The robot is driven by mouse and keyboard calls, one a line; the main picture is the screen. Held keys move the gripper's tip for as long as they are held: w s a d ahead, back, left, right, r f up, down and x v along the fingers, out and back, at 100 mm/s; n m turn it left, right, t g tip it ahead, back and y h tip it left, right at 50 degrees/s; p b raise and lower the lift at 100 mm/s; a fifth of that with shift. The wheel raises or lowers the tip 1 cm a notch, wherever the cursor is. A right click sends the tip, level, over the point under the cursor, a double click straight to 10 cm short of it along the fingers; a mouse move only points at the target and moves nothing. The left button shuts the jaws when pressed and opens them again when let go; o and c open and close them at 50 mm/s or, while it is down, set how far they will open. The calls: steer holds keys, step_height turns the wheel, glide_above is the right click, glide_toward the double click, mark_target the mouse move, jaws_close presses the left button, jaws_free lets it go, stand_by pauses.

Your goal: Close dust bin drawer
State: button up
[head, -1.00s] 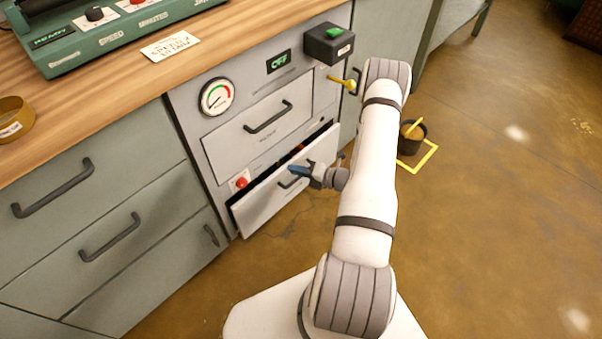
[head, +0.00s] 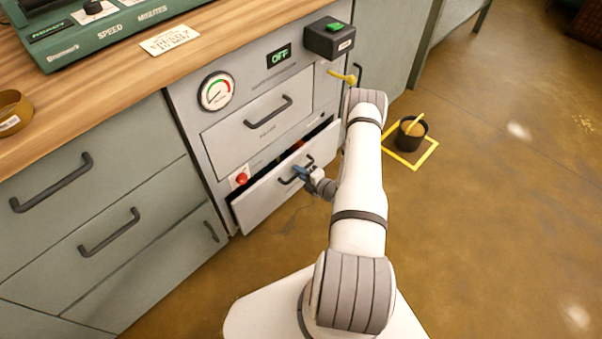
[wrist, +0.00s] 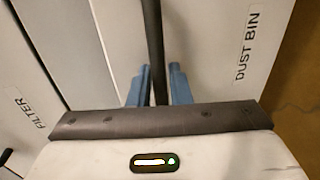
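The dust bin drawer (head: 262,206) is the lower drawer of the grey machine cabinet and stands partly pulled out, with a dark gap and some coloured contents above its front. Its "DUST BIN" label shows in the wrist view (wrist: 247,48). My gripper (head: 301,173) is at the drawer's dark bar handle (head: 289,179). In the wrist view my gripper's blue fingers (wrist: 158,75) lie close on either side of the handle (wrist: 153,35) and appear shut on it. The finger contact itself is partly hidden.
The closed filter drawer (head: 262,125) is above. A red button (head: 241,179) sits beside the dust bin drawer, and a yellow lever (head: 343,77) projects above right. A black pot (head: 410,134) stands on the floor in a yellow square. Floor in front is clear.

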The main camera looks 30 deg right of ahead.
steer(key=shift+w, duration=0.15)
steer(key=shift+c, duration=0.6)
jaws_close()
